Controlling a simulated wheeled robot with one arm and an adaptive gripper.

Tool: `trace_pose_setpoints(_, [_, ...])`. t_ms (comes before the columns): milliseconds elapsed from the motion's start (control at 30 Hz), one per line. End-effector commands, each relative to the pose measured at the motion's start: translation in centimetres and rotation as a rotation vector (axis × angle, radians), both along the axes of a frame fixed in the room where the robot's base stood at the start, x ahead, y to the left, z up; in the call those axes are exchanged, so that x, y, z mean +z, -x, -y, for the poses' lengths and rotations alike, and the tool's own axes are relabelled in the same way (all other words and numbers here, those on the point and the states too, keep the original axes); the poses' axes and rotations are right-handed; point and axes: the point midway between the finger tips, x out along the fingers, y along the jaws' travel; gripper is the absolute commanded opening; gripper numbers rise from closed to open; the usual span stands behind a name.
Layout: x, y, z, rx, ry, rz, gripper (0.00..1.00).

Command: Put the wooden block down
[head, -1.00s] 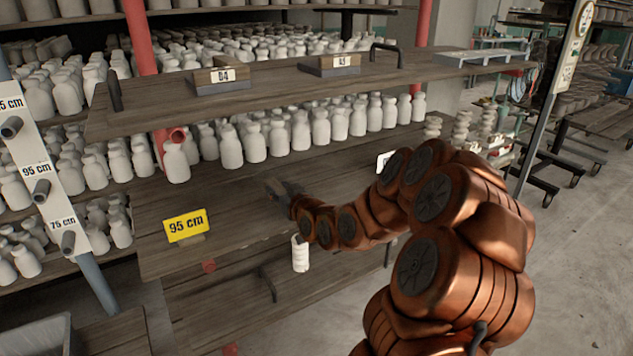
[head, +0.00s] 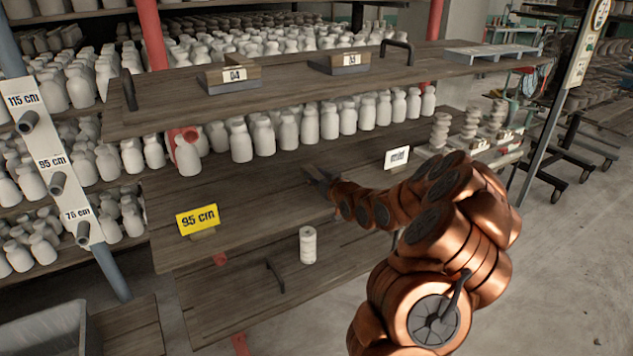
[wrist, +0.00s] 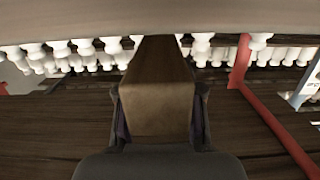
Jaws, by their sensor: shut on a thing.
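In the wrist view a brown wooden block (wrist: 160,108) sits between the two fingers of my gripper, which is shut on it. The block points away from the camera, towards a row of white bottles. In the head view my gripper (head: 318,178) is low over the middle shelf board (head: 245,205), to the right of the yellow "95 cm" sign (head: 197,218). The block is hard to make out there. I cannot tell whether it touches the board.
White bottles (head: 288,130) stand in a row behind my gripper. The upper board (head: 290,88) holds labelled blocks "D4" (head: 234,75) and "D3" (head: 345,60). A small white sign (head: 397,157) stands to the right.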

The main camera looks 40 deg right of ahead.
Motion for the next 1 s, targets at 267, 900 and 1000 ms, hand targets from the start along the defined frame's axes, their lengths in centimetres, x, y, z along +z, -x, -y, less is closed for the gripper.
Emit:
trace_pose_setpoints(267, [-2.4, 0.0, 0.0, 0.000, -0.002, 0.000, 0.01])
trace_pose_setpoints(900, [-2.7, 0.0, 0.0, 0.000, -0.001, 0.001, 0.62])
trace_pose_setpoints(1000, [-2.7, 0.0, 0.0, 0.000, -0.001, 0.001, 0.62])
